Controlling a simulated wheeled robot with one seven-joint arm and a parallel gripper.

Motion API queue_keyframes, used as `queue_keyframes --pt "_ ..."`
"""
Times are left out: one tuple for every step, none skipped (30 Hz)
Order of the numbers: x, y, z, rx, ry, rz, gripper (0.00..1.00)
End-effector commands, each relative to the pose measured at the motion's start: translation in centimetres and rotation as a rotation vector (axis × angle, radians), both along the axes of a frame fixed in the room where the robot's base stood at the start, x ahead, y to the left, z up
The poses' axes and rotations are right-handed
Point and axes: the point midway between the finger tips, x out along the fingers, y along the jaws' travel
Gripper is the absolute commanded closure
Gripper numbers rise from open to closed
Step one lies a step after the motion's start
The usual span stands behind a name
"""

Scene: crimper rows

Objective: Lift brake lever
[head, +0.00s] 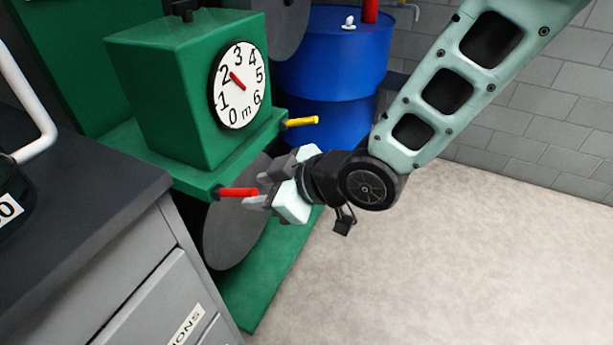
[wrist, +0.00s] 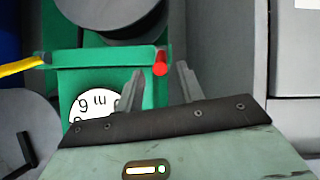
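A red-handled lever (head: 238,192) sticks out from the green machine (head: 165,95), below its dial. A yellow-handled lever (head: 301,121) sticks out farther back on the same machine; which of them is the brake lever is not marked. My gripper (head: 257,190) is open at the outer end of the red lever. In the wrist view the red lever (wrist: 160,63) lies between the tips of my gripper (wrist: 160,69), with gaps on both sides. The yellow lever (wrist: 22,66) shows at the left there.
The white dial (head: 239,86) has a red needle near 2. A grey cabinet (head: 165,285) with a dark top stands close at the left. A blue barrel (head: 335,60) stands behind. The floor at the right is clear.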

Motion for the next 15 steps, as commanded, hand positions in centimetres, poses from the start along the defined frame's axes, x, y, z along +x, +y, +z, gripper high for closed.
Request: queue_keyframes --pt "-0.4 -1.0 1.0 0.000 -0.003 -0.002 0.62" --pt "-0.6 -1.6 1.4 -0.001 -0.003 -0.001 0.62" --pt "-1.0 -2.3 1.9 -0.001 -0.003 -0.003 0.62" --pt "-1.1 -2.9 2.3 0.000 -0.002 -0.003 0.62" --pt "-1.4 -3.4 2.7 -0.001 -0.003 -0.001 0.62" --pt "-1.8 -4.1 3.2 -0.001 -0.003 -0.003 0.62" --pt "-2.0 -4.7 3.7 -0.001 -0.003 -0.003 0.62" --pt "-2.2 -5.2 4.0 -0.001 -0.003 -0.003 0.62" --pt "-2.5 -5.8 4.5 -0.001 -0.003 -0.003 0.62" --pt "-2.8 -6.3 4.8 -0.001 -0.002 -0.002 0.62" --pt "-2.9 -6.6 4.9 0.000 -0.003 -0.003 0.62" --pt "-3.1 -6.9 5.0 0.001 -0.003 0.000 0.62" --pt "-3.2 -7.1 5.2 0.001 -0.003 -0.001 0.62" --pt "-3.3 -7.4 5.3 0.001 -0.003 -0.001 0.62" --pt "-3.4 -7.6 5.5 0.001 -0.003 -0.001 0.62"
